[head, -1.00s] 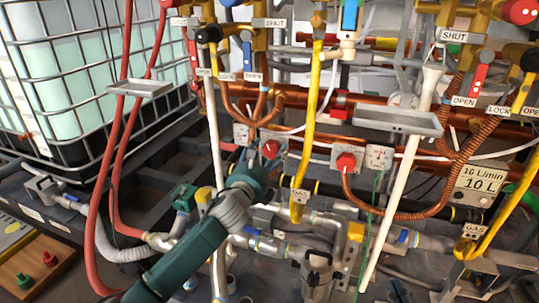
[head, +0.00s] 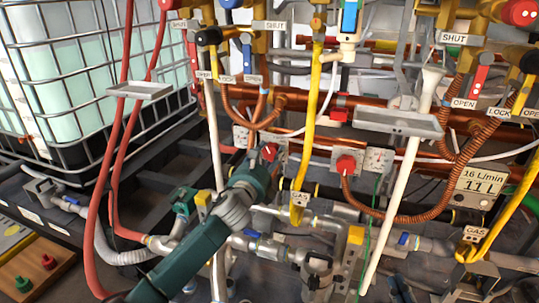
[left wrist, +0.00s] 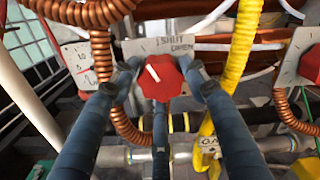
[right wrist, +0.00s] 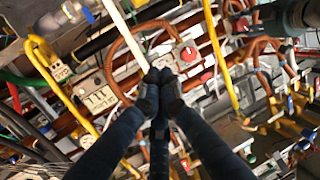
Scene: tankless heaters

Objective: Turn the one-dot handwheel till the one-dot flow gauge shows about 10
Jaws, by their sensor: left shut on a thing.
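My left gripper (head: 262,166) is shut on a red handwheel (head: 270,151). In the left wrist view the handwheel (left wrist: 161,86) sits between the two fingers, its white mark pointing up and left. The plate behind it (left wrist: 174,46) reads SHUT and OPEN. A white dial (left wrist: 78,62) with 5 and 10 stands just left of it, partly behind a coiled copper pipe; its needle is hard to read. A second red handwheel (head: 346,163) sits beside another white plate (head: 379,158). I cannot make out dots. My right gripper (right wrist: 160,84) is shut and empty.
A display panel (head: 482,188) at the right appears to read 16 L/min and 11 L. Yellow gas pipes (head: 311,130), a white slanted pipe (head: 405,180) and red hoses (head: 108,150) crowd the front. A caged tank (head: 90,80) stands at the left.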

